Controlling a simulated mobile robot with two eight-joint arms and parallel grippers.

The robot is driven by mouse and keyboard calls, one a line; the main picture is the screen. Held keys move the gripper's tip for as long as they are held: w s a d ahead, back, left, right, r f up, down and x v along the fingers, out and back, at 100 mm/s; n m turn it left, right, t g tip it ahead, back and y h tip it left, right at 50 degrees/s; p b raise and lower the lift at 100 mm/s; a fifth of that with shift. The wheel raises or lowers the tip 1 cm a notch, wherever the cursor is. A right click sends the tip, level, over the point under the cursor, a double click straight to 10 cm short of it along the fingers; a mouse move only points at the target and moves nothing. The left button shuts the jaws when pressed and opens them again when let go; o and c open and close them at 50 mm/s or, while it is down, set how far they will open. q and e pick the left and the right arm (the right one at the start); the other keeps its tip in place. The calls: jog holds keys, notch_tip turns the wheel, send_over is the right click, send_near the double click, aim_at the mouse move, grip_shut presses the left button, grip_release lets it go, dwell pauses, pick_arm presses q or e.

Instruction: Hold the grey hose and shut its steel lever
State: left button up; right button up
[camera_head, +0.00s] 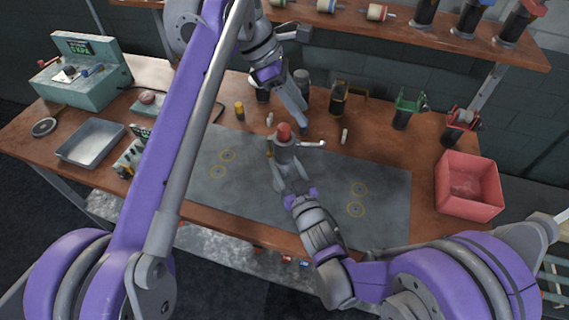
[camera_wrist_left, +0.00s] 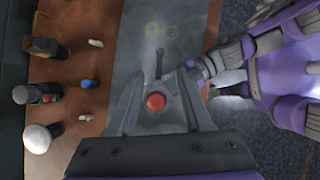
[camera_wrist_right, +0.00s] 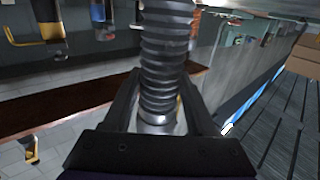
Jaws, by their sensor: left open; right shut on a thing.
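The grey hose (camera_wrist_right: 165,60) shows as a thick ribbed tube in the right wrist view. My right gripper (camera_wrist_right: 160,95) is shut around it. In the head view the hose's grey fitting (camera_head: 285,153) stands upright above my right gripper (camera_head: 284,170), with a red cap (camera_head: 284,132) on top. The steel lever (camera_head: 312,144) sticks out sideways to the right. My left gripper (camera_head: 302,122) is open, just above and behind the cap. In the left wrist view the red cap (camera_wrist_left: 156,102) and lever (camera_wrist_left: 159,64) appear between the fingers of my left gripper (camera_wrist_left: 160,75). Contact cannot be told.
A grey mat (camera_head: 385,190) covers the bench middle. Bottles and small pegs stand behind it, near a green stand (camera_head: 405,110). A red bin (camera_head: 468,188) is at right, a metal tray (camera_head: 91,142) at left. The mat's right part is clear.

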aim_at(317, 145)
grip_shut()
pick_arm(q)
jog(key=shift+c, duration=1.3)
jog(key=shift+w+a+r+m+y, duration=0.25)
jog(key=shift+a+r+m+y, duration=0.15)
jog(key=shift+a+r+m, duration=0.4)
grip_shut()
jog(key=shift+d+f, duration=0.1)
jog(key=shift+f, duration=0.05)
jog(key=x, duration=1)
jog(key=shift+s, duration=0.1)
